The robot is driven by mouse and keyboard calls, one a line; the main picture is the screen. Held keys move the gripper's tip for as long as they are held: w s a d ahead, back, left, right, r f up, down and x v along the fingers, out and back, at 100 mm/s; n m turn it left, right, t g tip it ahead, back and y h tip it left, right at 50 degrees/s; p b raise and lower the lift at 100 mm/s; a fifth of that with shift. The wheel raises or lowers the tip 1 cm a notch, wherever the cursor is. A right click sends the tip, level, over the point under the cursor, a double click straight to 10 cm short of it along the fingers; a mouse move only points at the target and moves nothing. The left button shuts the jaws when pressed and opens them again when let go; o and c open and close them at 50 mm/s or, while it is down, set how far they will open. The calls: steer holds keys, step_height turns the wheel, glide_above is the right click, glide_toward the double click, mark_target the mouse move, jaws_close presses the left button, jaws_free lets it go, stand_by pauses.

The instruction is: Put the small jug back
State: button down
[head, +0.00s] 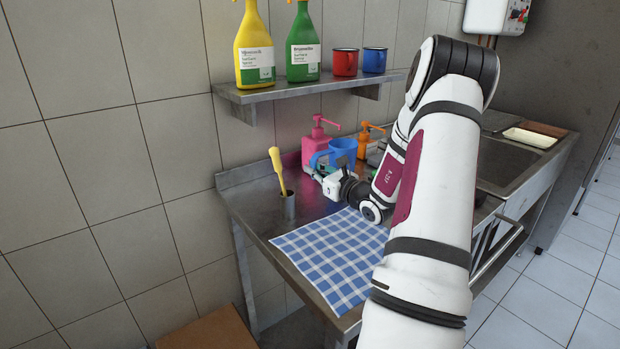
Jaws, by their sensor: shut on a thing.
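The small jug (344,149) is light blue and appears upright, with its handle towards the left. It is in front of the wall, over the back of the steel worktop (240,205). My gripper (324,174) is shut on the jug, at its handle side. The fingertips are small and partly hidden in this view. I cannot tell whether the jug's base touches the worktop, because my gripper and arm cover that part.
A pink pump bottle (317,140) and an orange pump bottle (365,138) stand close to the jug. A yellow-handled tool stands in a metal holder (289,207). A blue checked cloth (332,255) lies in front. A shelf (300,86) above carries spray bottles, a red mug (345,63) and a blue mug (374,60).

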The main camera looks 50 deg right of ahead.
steer(key=shift+w+d+f, duration=0.1)
steer(key=shift+w+d, duration=0.25)
steer(key=shift+w, duration=0.3)
steer(key=shift+w+d, duration=0.3)
steer(key=shift+w, duration=0.35)
steer(key=shift+f, duration=1.85)
steer(key=c, duration=1.8)
jaws_free()
steer(key=shift+o, duration=0.2)
steer(key=shift+s, duration=0.35)
steer(key=s, duration=0.3)
steer(key=s+a, duration=0.1)
steer(key=s, duration=0.3)
steer(key=s+a, duration=0.1)
steer(key=s, duration=0.3)
steer(key=shift+a, duration=0.15)
